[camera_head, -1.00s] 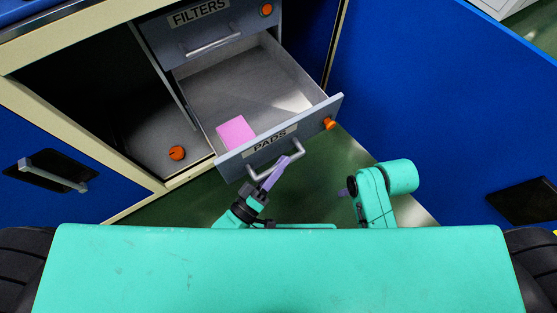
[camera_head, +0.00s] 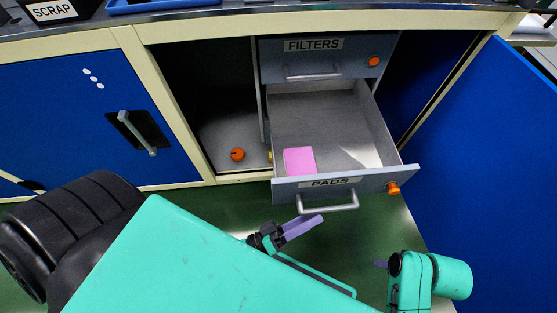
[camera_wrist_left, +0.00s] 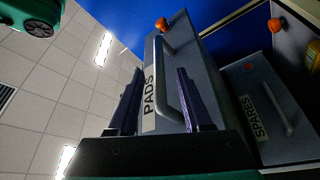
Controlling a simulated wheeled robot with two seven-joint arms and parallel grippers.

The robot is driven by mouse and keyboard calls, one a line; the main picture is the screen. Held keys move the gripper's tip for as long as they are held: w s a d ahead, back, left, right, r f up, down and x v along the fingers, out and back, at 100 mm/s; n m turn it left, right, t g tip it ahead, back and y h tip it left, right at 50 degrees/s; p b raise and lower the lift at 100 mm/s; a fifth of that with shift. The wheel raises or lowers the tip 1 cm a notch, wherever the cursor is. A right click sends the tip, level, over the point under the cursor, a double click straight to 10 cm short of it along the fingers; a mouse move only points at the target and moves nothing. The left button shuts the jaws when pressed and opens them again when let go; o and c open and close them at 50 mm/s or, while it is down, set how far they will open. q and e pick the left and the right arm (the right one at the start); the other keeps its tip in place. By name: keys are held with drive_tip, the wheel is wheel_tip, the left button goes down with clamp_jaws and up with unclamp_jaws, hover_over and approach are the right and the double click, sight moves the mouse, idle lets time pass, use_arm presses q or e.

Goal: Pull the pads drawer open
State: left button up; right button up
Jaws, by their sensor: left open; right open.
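The pads drawer (camera_head: 388,178) is pulled out from the cabinet, with its grey interior exposed. It holds a pink block (camera_head: 299,161). Its front carries a PADS label, an orange knob (camera_head: 393,189) and a bar handle (camera_head: 330,208). My left gripper (camera_head: 306,226) is open, just below and in front of the handle in the head view. In the left wrist view the handle (camera_wrist_left: 178,82) shows between the two purple fingers (camera_wrist_left: 159,75); contact cannot be told. My right gripper (camera_head: 381,264) is open and empty, lower right of the drawer, and partly hidden.
The filters drawer (camera_head: 327,65) above is shut. An open compartment to the left holds an orange knob (camera_head: 237,154). An open blue door (camera_head: 480,150) stands at the right. A spares drawer (camera_wrist_left: 262,100) shows in the left wrist view. Green floor (camera_head: 225,205) lies below.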

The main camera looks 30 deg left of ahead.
use_arm(q)
drive_tip(key=v, duration=0.9)
use_arm(e)
drive_tip(key=shift+f, duration=0.4)
use_arm(q)
drive_tip(key=shift+s, duration=0.1)
drive_tip(key=shift+f, duration=0.1)
use_arm(e)
drive_tip(key=shift+r, duration=0.1)
